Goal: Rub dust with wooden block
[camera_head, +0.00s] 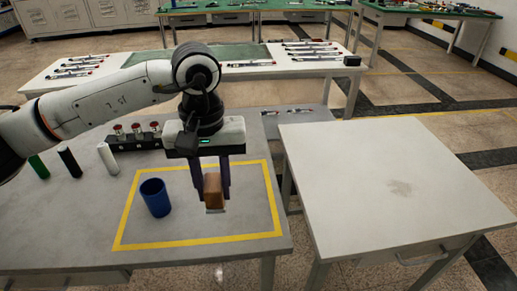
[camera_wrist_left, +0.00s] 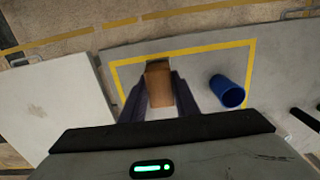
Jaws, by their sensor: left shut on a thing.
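My left gripper (camera_head: 214,184) is shut on the wooden block (camera_head: 213,190), a small brown block with a pale lower edge. It holds the block over the yellow-outlined area of the grey table, right of the blue cup; I cannot tell whether the block touches the table. The left wrist view also shows the block (camera_wrist_left: 158,83) between the two dark fingers. My right gripper is in neither view.
A blue cup (camera_head: 155,198) stands inside the yellow outline (camera_head: 128,209). Green, black and white cylinders (camera_head: 107,159) and a dark rack with red-topped parts (camera_head: 137,131) stand behind it. A gap separates the two tables. The white table top is otherwise clear.

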